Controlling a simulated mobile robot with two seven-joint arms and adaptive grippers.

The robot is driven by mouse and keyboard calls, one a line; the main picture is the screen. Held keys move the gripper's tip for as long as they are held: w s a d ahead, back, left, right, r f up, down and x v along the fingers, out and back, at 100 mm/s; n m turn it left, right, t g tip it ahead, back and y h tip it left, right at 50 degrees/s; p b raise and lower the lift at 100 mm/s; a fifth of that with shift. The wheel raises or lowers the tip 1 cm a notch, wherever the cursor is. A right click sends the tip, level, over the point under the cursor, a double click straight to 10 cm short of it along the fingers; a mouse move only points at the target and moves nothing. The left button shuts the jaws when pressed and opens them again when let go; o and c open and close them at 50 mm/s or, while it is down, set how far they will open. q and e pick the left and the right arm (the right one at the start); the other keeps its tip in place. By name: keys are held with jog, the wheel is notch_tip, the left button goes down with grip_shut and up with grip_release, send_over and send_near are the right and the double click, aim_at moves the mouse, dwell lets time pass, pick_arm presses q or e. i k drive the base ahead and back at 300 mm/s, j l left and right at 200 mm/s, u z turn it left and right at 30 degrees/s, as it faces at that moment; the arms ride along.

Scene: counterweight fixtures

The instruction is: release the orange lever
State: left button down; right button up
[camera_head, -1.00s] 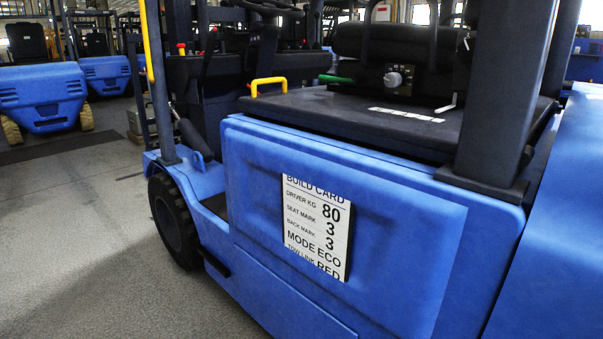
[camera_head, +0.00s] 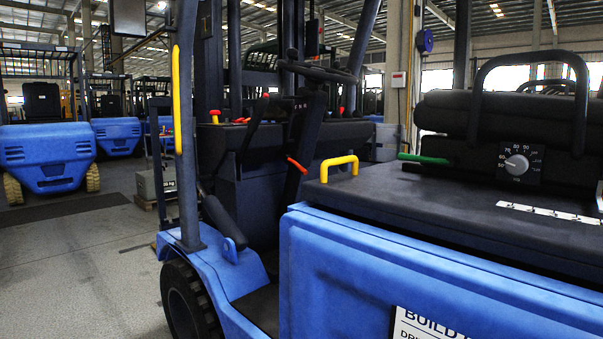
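The orange lever (camera_head: 297,166) is a short thin stick on the side of the dark steering column, inside the blue forklift's cab. It slants, with its upper end to the left. It lies left of the yellow handle (camera_head: 338,166) on the seat base and below the steering wheel (camera_head: 323,72). Neither of my grippers is in view, and nothing touches the lever.
A green lever (camera_head: 423,158) and a numbered dial (camera_head: 516,165) sit by the seat. A yellow grab bar (camera_head: 177,100) runs up the front post. The blue body panel (camera_head: 370,270) with a build card (camera_head: 425,325) stands in front. Open floor (camera_head: 85,270) lies to the left.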

aim_at(288, 157)
jog(key=i+j+z, duration=0.1)
jog(key=j+z, duration=0.25)
jog(key=i+j+z, duration=0.1)
jog(key=z, duration=0.25)
jog(key=j+z, duration=0.75)
jog(key=j, duration=1.25)
jog(key=k+j, duration=0.15)
jog(key=j, duration=0.75)
jog(key=k+j, duration=0.15)
jog(key=j, duration=0.3)
jog(key=z, duration=0.05)
